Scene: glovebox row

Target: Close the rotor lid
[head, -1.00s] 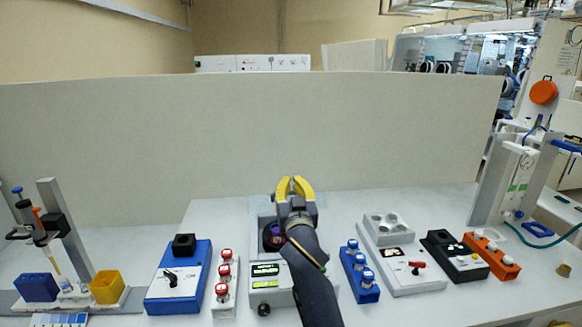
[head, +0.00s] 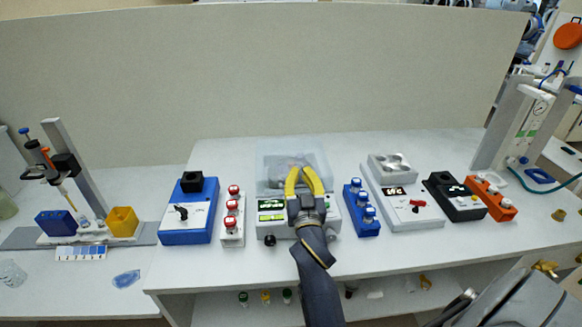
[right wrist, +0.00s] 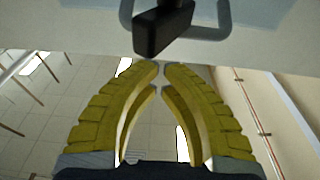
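The centrifuge (head: 330,216), a white box with lit displays, stands mid-bench in the head view. Its translucent lid (head: 268,152) lies behind and around my right fingers, over the rotor area. I cannot tell whether it is flat or still tilted. The rotor shows only dimly through it. My right gripper (head: 301,168) is at the lid, fingertips pointing away from me. In the right wrist view my yellow fingers (right wrist: 161,66) converge, tips nearly meeting, with nothing seen between them. A black block (right wrist: 163,30) sits just beyond the tips; contact is unclear. My left gripper is out of view.
A red-capped vial rack (head: 232,218) and a blue device (head: 188,220) stand left of the centrifuge. A blue vial rack (head: 360,210) and a white device (head: 408,212) stand close on the right. A tall partition (head: 240,70) closes off the back.

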